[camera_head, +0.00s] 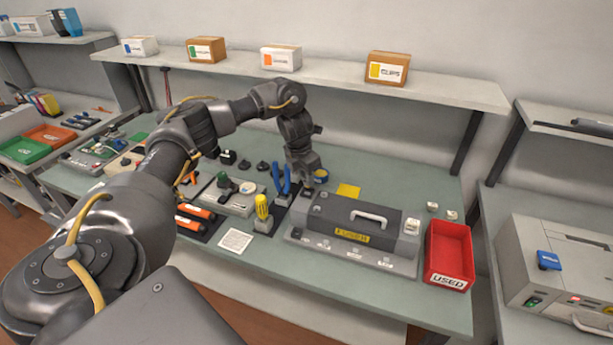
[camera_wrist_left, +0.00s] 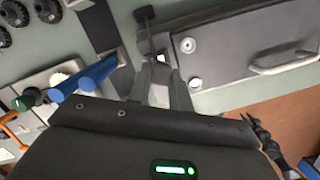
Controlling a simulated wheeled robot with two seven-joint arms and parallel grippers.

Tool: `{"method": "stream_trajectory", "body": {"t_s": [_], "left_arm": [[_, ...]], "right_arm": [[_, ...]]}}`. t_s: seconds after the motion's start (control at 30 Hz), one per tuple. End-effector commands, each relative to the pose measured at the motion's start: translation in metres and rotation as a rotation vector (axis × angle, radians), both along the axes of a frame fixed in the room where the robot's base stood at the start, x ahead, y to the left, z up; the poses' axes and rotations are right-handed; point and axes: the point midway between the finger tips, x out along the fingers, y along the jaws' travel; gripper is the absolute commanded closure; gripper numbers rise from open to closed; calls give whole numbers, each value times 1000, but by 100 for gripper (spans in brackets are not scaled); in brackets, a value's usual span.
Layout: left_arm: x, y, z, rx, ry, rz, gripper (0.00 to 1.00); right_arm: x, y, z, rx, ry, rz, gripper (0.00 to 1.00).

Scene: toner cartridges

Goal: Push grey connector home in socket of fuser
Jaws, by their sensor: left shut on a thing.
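The fuser (camera_head: 337,218) is a dark box with a pale handle and a yellow label. It stands on a grey base on the bench, and part of it also shows in the left wrist view (camera_wrist_left: 235,60). My left gripper (camera_head: 309,184) points down at the fuser's left back corner. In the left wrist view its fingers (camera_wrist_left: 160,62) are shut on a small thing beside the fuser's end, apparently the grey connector. The fingers mostly hide it. I cannot tell how it sits relative to the socket. A dark part at the wrist view's lower right may be my right gripper (camera_wrist_left: 268,142).
A red bin (camera_head: 449,254) marked USED stands right of the fuser. Blue-handled pliers (camera_head: 281,180) and a yellow-handled tool (camera_head: 262,207) stand close on its left. A shelf with boxes (camera_head: 388,68) runs above the bench. A white card (camera_head: 236,241) lies at the front.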

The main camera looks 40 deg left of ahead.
Motion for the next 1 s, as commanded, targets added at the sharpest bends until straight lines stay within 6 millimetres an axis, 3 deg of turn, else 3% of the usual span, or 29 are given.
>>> {"method": "stream_trajectory", "body": {"t_s": [0.57,1.0], "left_arm": [[-1,0,0,0,0,0,100],[-1,0,-12,0,1,0,100]], "right_arm": [[0,3,3,3,0,-2,64],[0,3,-4,3,0,-2,64]]}}
